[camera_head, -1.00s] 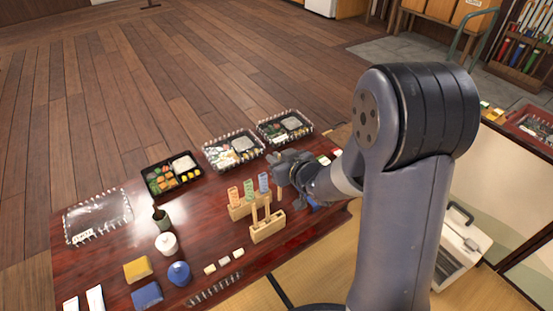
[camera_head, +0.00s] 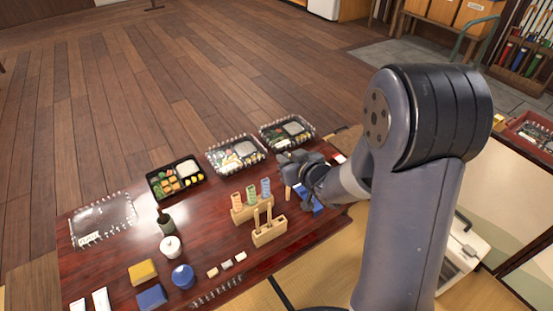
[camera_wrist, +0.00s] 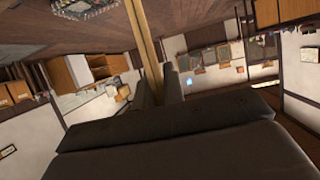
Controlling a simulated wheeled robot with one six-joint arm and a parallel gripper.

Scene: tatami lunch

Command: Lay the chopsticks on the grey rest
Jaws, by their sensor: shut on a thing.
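My gripper (camera_head: 290,165) is above the right part of the dark red table, behind the wooden holders. It is shut on the chopsticks, a pale tan length that stands up between the fingers in the wrist view (camera_wrist: 148,45). A short tan piece below the gripper in the head view (camera_head: 288,192) looks like their end. Three small pale rests (camera_head: 226,264) lie in a row near the table's front edge, well to the left and in front of the gripper.
A wooden box with upright sticks (camera_head: 268,235) and a rack with coloured tags (camera_head: 244,212) stand between gripper and rests. A blue jar (camera_head: 183,277) and white pot (camera_head: 170,246) stand left. Bento trays (camera_head: 236,155) line the back. A blue item (camera_head: 308,202) lies near the gripper.

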